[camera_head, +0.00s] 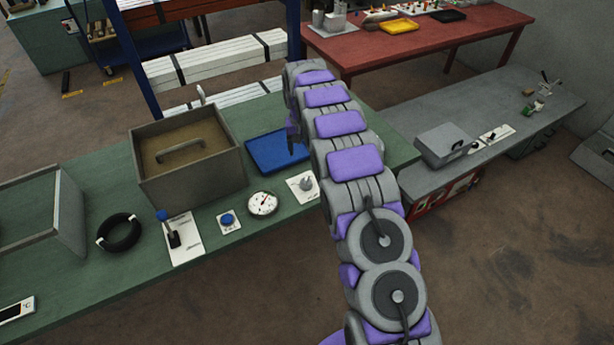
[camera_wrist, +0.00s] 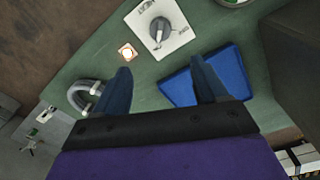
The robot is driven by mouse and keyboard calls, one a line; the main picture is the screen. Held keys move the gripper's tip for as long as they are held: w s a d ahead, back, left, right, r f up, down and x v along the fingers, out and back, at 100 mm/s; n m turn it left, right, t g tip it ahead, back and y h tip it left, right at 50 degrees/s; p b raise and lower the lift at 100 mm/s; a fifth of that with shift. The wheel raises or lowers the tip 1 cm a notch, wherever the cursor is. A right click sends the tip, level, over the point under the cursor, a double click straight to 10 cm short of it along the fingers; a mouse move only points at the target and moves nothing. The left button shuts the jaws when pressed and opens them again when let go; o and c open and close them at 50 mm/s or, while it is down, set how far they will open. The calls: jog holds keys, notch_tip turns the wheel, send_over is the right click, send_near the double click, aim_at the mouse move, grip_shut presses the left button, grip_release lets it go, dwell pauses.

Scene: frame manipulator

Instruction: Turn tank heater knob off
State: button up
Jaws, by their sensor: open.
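The grey rotary knob (camera_head: 306,184) sits on a white plate (camera_head: 296,191) on the green bench, just left of my arm. In the wrist view the knob (camera_wrist: 160,30) is above my fingertips, with small dark markings on its plate (camera_wrist: 178,41) that I cannot read clearly. A small indicator (camera_wrist: 127,52) beside the plate glows white with an orange rim. My gripper (camera_wrist: 163,80) is open and empty, its two dark fingers apart and not touching the knob. In the head view, my gripper (camera_head: 292,133) is partly hidden by my arm, near the blue tray.
A blue tray (camera_head: 265,158) lies behind the knob. A lidded tank (camera_head: 190,185), round gauge (camera_head: 262,204), blue button (camera_head: 227,219) and blue-topped lever (camera_head: 164,222) stand to the left. A grey U-shaped piece (camera_wrist: 78,91) lies near one finger.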

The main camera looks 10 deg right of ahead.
aim_at(305, 179)
jog(key=f, duration=0.7)
jog(key=f+b, duration=0.1)
jog(key=f, duration=0.7)
jog(key=shift+d+f, duration=0.2)
jog(key=shift+f, duration=0.1)
jog(key=c, duration=1.1)
